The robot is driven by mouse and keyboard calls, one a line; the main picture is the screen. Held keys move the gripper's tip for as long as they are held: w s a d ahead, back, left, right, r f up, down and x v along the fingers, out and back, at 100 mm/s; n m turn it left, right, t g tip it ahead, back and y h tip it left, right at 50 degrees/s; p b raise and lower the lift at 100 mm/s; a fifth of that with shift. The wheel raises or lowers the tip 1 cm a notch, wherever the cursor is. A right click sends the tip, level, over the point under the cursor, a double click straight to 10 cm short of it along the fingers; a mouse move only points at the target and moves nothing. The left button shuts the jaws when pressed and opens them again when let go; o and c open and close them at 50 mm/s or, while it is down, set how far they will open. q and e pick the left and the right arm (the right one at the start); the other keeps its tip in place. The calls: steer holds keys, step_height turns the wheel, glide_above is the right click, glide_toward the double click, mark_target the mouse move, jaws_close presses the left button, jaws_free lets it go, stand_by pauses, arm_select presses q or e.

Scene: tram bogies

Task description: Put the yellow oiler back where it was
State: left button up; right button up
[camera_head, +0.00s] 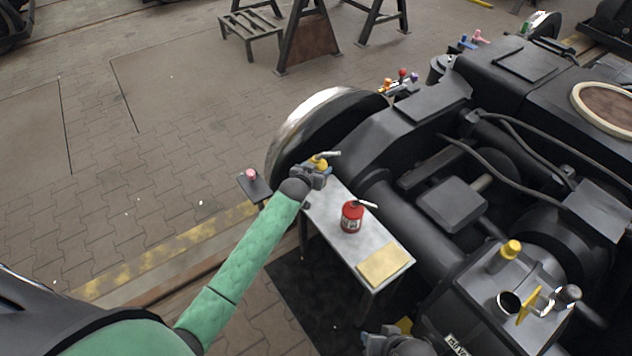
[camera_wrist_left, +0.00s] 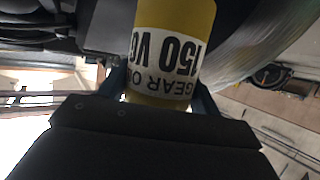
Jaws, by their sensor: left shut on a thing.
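The yellow oiler (camera_head: 319,162) with a grey spout is in my left gripper (camera_head: 318,174), at the far end of the small grey table (camera_head: 325,228). In the left wrist view its yellow body with a white gear oil label (camera_wrist_left: 172,65) sits between the fingers, the print upside down. Whether its base touches the table is hidden. A red oiler (camera_head: 351,217) stands mid-table. A yellow pad (camera_head: 385,265) lies bare at the near end. My right gripper (camera_head: 392,342) shows partly at the bottom edge; its jaws are unclear.
The large black bogie (camera_head: 430,150) with its wheel (camera_head: 312,125) borders the table on the right and behind. A small dark stand with a pink item (camera_head: 251,174) is left of my left gripper. Yellow-capped fittings (camera_head: 510,249) are at right. Floor at left is clear.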

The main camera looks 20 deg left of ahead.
arm_select(q)
steer(key=shift+d+f, duration=0.1)
steer(key=shift+f, duration=2.65)
arm_select(e)
steer(key=shift+s+d+r, duration=0.1)
steer(key=shift+s+r, duration=0.15)
steer(key=shift+r, duration=0.4)
arm_select(q)
steer(key=o, duration=1.3)
steer(key=shift+s+f, duration=0.1)
steer(key=shift+f, duration=0.05)
arm_select(e)
steer(key=shift+f, duration=0.25)
